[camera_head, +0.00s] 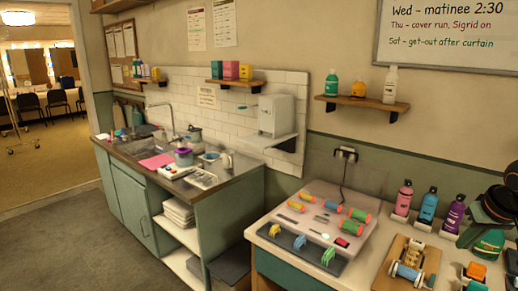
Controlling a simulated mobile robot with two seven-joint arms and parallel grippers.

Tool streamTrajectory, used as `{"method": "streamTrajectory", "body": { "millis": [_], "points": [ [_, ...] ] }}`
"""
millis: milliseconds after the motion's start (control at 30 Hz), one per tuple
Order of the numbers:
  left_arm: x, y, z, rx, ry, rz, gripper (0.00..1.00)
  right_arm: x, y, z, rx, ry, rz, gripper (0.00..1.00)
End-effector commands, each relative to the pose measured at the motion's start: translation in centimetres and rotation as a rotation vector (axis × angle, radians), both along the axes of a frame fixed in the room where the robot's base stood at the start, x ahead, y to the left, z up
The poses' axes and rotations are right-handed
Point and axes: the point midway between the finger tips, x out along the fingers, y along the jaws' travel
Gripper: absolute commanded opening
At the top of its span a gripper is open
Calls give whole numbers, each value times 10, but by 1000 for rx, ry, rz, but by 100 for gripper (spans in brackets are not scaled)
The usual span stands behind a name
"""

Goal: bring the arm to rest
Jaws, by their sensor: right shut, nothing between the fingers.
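A dark, rounded form at the right edge seems to be my right arm and gripper (482,220), partly cut off by the frame. It hangs above the right end of the pale counter (262,233), beside the purple bottle (453,217). I make out nothing held in it, and its jaws look shut. Its fingertips are hard to separate from the dark green shapes around them. My left gripper is not in view.
A tray of coloured rollers (330,214) and a wooden board with a white-and-blue device (392,283) lie on the counter. Pink (404,200) and blue (428,207) bottles stand behind. A sink counter (235,177) is at left, with open floor (60,250) beyond.

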Motion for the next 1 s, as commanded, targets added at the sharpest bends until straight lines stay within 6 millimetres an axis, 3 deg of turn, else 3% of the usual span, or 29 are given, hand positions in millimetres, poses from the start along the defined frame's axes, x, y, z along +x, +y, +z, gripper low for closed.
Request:
{"method": "streamTrajectory", "body": {
  "millis": [67, 100, 333, 533, 667, 800, 1000],
  "points": [
    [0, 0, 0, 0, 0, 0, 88, 0, 0, 0, 0, 0, 0, 0],
    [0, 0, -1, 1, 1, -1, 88, 5, 11, -21, -6, 3, 29, 0],
    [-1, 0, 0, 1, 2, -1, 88, 18, 61, -104, -27, -34, 153, 0],
    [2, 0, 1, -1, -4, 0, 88, 6, 124, -195, -8, -91, 280, 0],
    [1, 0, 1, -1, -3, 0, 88, -20, 169, -252, 23, -146, 349, 0],
    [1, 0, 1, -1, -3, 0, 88, -59, 212, -300, 60, -210, 395, 0],
    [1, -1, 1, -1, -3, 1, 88, -130, 259, -345, 101, -301, 411, 0]
  ]
}}
